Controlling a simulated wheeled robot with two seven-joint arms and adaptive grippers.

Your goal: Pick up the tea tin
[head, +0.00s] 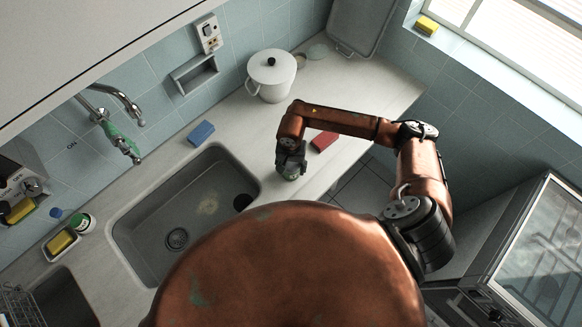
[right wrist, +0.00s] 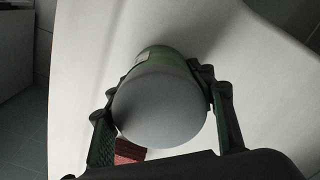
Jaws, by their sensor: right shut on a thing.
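The tea tin (right wrist: 158,108) is a green cylinder with a plain grey round top, seen from above in the right wrist view. A small greenish part of the tin (head: 291,177) shows below my right gripper (head: 290,163) in the head view, over the counter between the sink and its front edge. My right gripper (right wrist: 163,92) is shut on the tin, one finger on each side. I cannot tell whether the tin's base touches the counter. My left gripper is not in view.
A red block (head: 324,141) lies close to the right of the gripper; it also shows in the right wrist view (right wrist: 129,151). The sink (head: 185,215) is to the left. A white pot (head: 271,77) and a blue block (head: 201,133) stand farther back.

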